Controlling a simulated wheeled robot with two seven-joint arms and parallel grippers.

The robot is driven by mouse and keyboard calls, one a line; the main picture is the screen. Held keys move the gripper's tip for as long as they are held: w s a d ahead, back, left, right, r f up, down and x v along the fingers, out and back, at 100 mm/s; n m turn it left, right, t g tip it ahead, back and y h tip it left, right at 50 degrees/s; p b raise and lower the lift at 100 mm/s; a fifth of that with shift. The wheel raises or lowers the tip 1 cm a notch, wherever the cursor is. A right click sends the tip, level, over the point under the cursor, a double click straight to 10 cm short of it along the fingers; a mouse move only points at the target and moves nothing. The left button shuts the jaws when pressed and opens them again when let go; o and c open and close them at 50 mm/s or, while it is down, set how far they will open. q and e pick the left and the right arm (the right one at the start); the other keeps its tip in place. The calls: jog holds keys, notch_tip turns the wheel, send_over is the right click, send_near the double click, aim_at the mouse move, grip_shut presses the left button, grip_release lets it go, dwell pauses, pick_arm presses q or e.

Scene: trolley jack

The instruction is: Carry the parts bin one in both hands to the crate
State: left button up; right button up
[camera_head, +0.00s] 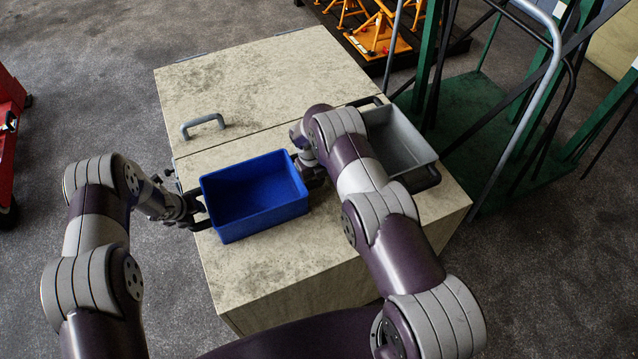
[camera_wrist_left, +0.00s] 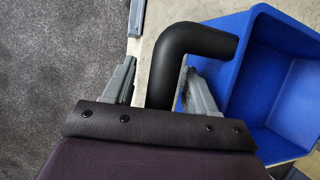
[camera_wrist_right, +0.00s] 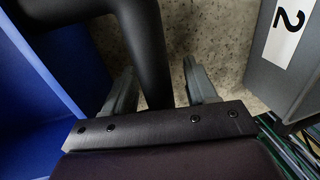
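The blue bin (camera_head: 253,197), which I take to be parts bin one, sits upright and empty on a pale, stone-textured box (camera_head: 225,85). My left gripper (camera_head: 196,212) is at its left side. In the left wrist view the fingers stand apart on either side of a black bent handle (camera_wrist_left: 190,45), with a gap on the left. My right gripper (camera_head: 310,172) is at the bin's right side, partly hidden by my arm. In the right wrist view its fingers are apart around a black handle (camera_wrist_right: 145,50), with a gap on the right. I cannot tell which thing is the crate.
A grey bin (camera_head: 402,140) with black handles stands close right of my right gripper; a "2" label (camera_wrist_right: 285,30) shows on it. A grey bar handle (camera_head: 203,122) is on the box top. Green posts and a bent rail (camera_head: 545,70) stand at right, a red cabinet (camera_head: 8,100) at left.

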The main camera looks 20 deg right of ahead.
jog(key=shift+r, duration=0.4)
pick_arm(q)
jog(key=v, duration=1.2)
pick_arm(e)
notch_tip(320, 180, up, 11)
jog(key=a, duration=0.2)
jog(key=shift+s+a, duration=0.15)
